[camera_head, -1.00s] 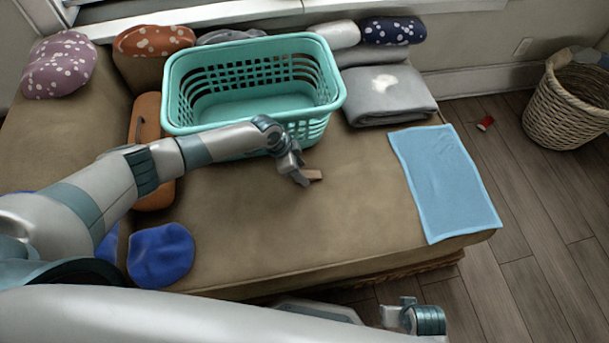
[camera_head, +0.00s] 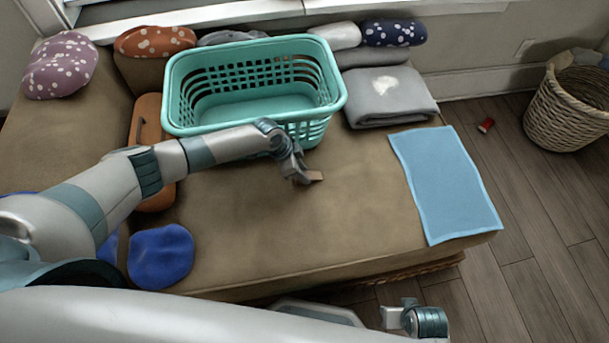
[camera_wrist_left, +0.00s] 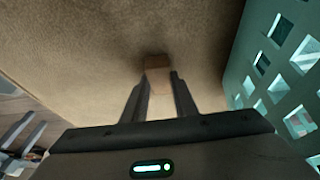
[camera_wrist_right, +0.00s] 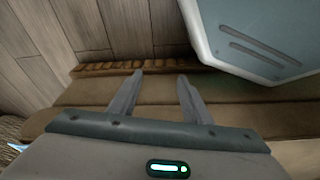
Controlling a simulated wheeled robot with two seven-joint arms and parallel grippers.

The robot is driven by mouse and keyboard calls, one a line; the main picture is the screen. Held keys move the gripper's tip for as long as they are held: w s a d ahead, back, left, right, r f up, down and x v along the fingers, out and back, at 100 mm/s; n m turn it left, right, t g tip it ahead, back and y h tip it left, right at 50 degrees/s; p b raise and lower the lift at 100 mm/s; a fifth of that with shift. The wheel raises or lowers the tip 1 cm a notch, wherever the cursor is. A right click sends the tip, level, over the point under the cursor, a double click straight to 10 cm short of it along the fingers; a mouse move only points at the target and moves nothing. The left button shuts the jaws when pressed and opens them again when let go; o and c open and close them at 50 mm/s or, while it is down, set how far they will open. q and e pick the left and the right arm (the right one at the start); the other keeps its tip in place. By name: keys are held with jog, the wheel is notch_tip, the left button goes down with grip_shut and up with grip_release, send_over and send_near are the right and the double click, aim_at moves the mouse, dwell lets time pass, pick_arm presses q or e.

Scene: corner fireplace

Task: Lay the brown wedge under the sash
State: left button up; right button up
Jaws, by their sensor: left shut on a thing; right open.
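The brown wedge (camera_head: 316,176) is a small block at the tips of my left gripper (camera_head: 303,178), over the tan seat cushion in front of the teal basket. In the left wrist view the wedge (camera_wrist_left: 157,72) sits between the two fingers, which are shut on it. It is close to the cushion; I cannot tell whether it touches. My right gripper (camera_wrist_right: 160,85) is open and empty, low beyond the seat's front edge. The window's lower white frame (camera_head: 200,17) shows at the top of the head view; the sash itself is mostly out of view.
The teal basket (camera_head: 178,118) stands between the wedge and the window. Cushions and a folded grey blanket (camera_head: 388,98) line the back. A blue cloth (camera_head: 445,185) lies at the right. The middle seat is clear.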

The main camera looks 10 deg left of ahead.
pick_arm(q)
jog(key=shift+r, duration=0.1)
jog(key=shift+r, duration=0.65)
notch_tip(320, 180, up, 2)
jog(key=shift+r, duration=0.25)
jog(key=s+d+r, duration=0.1)
jog(key=d+r, duration=0.6)
jog(key=d, duration=0.4)
jog(key=shift+s+d, duration=0.3)
pick_arm(e)
jog(key=shift+w+f, duration=0.15)
jog(key=shift+f, duration=0.2)
jog(key=shift+f, duration=0.2)
